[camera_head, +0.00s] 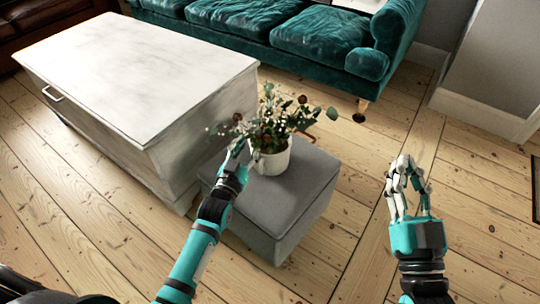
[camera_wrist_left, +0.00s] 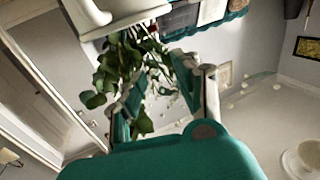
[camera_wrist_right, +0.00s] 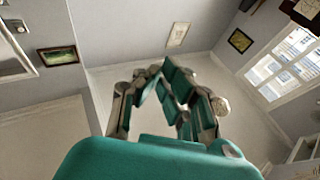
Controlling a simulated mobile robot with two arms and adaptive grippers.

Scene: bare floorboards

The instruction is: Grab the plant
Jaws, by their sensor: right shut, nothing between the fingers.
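The plant (camera_head: 276,118) has green leaves and dark reddish blooms and stands upright in a white pot (camera_head: 272,160) on a grey ottoman (camera_head: 275,200). My left gripper (camera_head: 238,152) is at the left side of the pot, close to the foliage. In the left wrist view, leaves (camera_wrist_left: 120,68) hang between and beside its spread fingers (camera_wrist_left: 160,85), and part of the white pot shows at the top. Whether the fingers touch the pot is unclear. My right gripper (camera_head: 404,172) is shut and empty over the floor, right of the ottoman.
A large whitish chest (camera_head: 140,75) stands directly left of the ottoman. A teal sofa (camera_head: 300,38) is behind, with a wooden leg near its right end. A grey wall (camera_head: 490,65) is at the upper right. Bare floorboards (camera_head: 350,215) are free to the right of the ottoman.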

